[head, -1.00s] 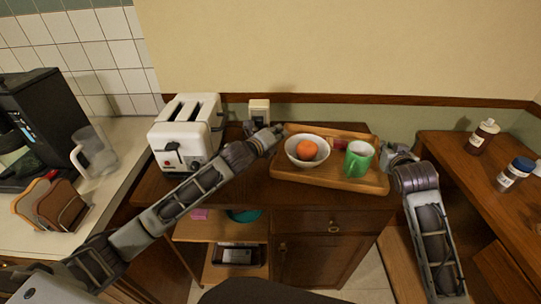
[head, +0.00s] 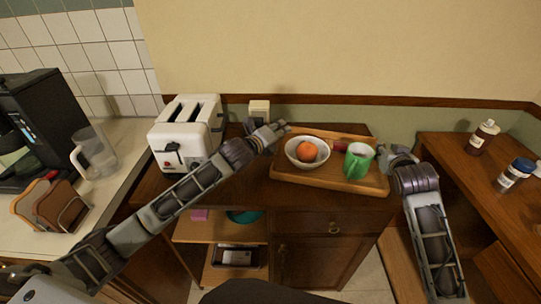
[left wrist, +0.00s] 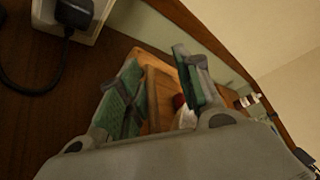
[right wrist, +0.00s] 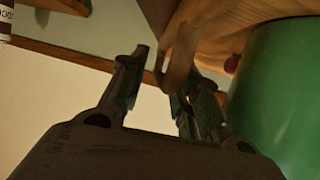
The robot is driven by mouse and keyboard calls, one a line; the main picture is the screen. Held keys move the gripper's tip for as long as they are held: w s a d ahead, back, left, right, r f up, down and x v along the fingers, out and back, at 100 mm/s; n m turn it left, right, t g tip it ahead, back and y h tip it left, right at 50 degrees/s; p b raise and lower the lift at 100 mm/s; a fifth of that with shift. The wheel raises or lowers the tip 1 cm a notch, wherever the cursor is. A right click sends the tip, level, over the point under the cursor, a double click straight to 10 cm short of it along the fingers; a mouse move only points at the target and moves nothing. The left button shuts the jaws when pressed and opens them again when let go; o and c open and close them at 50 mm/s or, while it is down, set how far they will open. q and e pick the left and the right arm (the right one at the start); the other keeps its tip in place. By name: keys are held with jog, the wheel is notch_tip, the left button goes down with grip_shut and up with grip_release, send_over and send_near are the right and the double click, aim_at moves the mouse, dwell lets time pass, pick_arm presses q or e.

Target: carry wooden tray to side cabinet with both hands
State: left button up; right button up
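The wooden tray (head: 325,182) rests on the dark wood cabinet (head: 230,190), as far as I can see. It carries a white bowl (head: 293,157) with an orange (head: 307,152) in it, a green mug (head: 357,163) and a small red item (head: 341,146) partly hidden. My left gripper (head: 283,128) is open at the tray's far left corner; in the left wrist view the tray (left wrist: 158,95) shows between its spread fingers (left wrist: 155,75). My right gripper (head: 385,152) is at the tray's right end; in the right wrist view its fingers (right wrist: 158,75) are apart, beside the tray's handle (right wrist: 180,55).
A white toaster (head: 185,135) stands left of the tray, with a wall socket and plug (head: 259,110) behind. At right, a wooden counter (head: 470,185) holds bottles (head: 482,137). At left, a counter holds a clear jug (head: 95,152) and a coffee machine (head: 40,110).

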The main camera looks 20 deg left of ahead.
pick_arm(q)
notch_tip(320, 180, up, 9)
dwell(0.6)
jog(key=shift+f, duration=0.1)
pick_arm(e)
jog(key=shift+s, duration=0.1)
jog(key=shift+v, duration=5.9)
jog(key=shift+r, duration=0.15)
